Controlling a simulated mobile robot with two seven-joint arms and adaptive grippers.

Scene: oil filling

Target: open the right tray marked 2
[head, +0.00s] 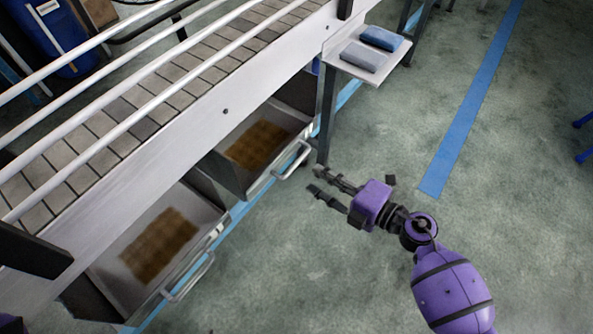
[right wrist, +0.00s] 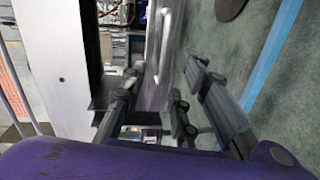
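The right tray (head: 284,112) is a grey metal drawer under the conveyor, pulled out, with a brown patterned bottom. Its pale bar handle (head: 297,160) is on the front. No number mark is readable. My right gripper (head: 317,181) is open and empty, its fingertips a little to the right of that handle and apart from it in the head view. In the right wrist view, the spread fingers (right wrist: 165,90) point toward a pale bar (right wrist: 165,45), which looks like a tray handle. My left gripper is not in view.
A similar left tray (head: 100,270) with its own handle (head: 195,280) also stands out under the conveyor (head: 130,105). A side shelf (head: 345,62) with two blue-grey items and a dark leg (head: 327,115) stand close beyond my gripper.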

